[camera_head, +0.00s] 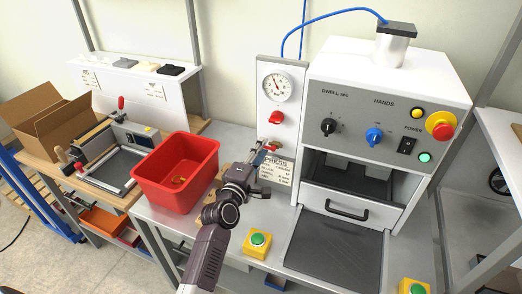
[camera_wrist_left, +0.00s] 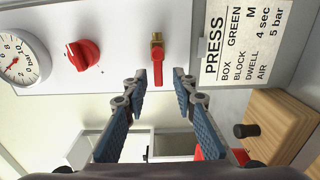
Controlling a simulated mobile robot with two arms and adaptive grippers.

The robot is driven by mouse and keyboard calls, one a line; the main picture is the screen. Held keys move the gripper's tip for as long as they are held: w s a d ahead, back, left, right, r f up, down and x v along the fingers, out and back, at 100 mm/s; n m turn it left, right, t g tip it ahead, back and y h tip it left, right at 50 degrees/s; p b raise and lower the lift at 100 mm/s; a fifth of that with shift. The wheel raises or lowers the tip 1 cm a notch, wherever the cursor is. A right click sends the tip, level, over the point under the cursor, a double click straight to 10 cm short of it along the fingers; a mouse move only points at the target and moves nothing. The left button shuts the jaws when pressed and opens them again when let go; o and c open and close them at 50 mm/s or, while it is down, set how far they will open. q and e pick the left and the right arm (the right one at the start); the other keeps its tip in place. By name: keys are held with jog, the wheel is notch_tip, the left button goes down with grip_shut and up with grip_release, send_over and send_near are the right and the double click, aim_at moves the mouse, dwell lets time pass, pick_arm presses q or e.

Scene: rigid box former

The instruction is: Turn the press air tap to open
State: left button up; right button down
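The press air tap is a small brass valve with a red lever (camera_wrist_left: 157,65) on the pale panel; in the head view the tap (camera_head: 271,149) sits below the gauge and above the PRESS label. Its lever points to the left in the head view. My left gripper (camera_head: 260,171) is in front of the panel, close to the tap. In the left wrist view the gripper (camera_wrist_left: 157,82) is open, with the lever in line with the gap between its fingertips. The fingers do not visibly touch the lever. My right gripper is not in view.
A pressure gauge (camera_head: 276,86) and a red knob (camera_head: 276,118) are above the tap. The PRESS label (camera_wrist_left: 245,45) is beside it. A red bin (camera_head: 177,172) stands left of my arm. A yellow box with a green button (camera_head: 257,243) sits at the bench front.

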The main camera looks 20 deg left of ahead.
pick_arm(q)
jog(key=s, duration=1.2)
jog(key=shift+a, duration=0.2)
